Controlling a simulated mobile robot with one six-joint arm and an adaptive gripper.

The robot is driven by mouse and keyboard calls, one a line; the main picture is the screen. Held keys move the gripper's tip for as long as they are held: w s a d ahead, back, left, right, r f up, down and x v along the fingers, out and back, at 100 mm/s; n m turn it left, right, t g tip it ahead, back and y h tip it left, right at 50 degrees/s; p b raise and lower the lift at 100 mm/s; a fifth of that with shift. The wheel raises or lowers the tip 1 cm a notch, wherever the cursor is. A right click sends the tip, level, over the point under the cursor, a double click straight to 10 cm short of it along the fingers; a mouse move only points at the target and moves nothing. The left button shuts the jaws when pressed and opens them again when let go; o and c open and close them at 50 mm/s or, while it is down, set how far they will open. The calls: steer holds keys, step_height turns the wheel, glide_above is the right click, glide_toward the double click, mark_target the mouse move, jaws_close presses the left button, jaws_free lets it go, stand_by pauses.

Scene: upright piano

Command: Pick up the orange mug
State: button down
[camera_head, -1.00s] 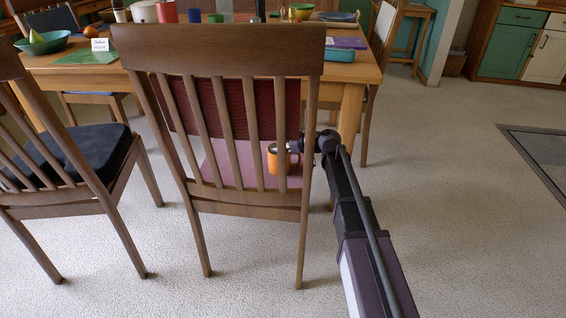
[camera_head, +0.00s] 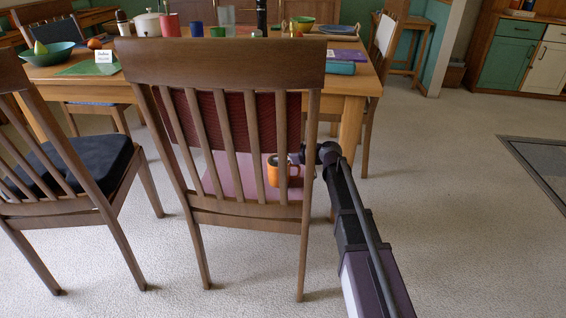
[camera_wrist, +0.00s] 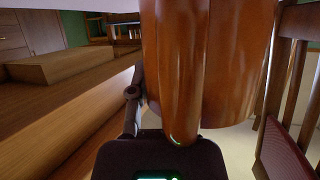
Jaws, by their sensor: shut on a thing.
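The orange mug (camera_head: 272,175) shows between the back slats of the middle wooden chair, over or on its reddish seat; whether it touches the seat is hard to tell. It looks slightly tilted. My gripper (camera_head: 299,157) reaches in from the right side of the chair and is shut on the mug. In the wrist view the mug (camera_wrist: 230,70) is large and close, with its handle-like front part at the jaws. One dark finger of my gripper (camera_wrist: 150,108) shows beside it; the other finger is hidden.
The chair (camera_head: 220,55) has slats and a right back post (camera_head: 310,120) close to my arm. A second chair with a dark cushion (camera_head: 85,165) stands at left. The dining table (camera_head: 350,85) with several dishes is behind.

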step_height(320, 180, up, 10)
steer(key=p, duration=0.9)
steer(key=shift+p, duration=0.4)
steer(key=shift+r, duration=0.1)
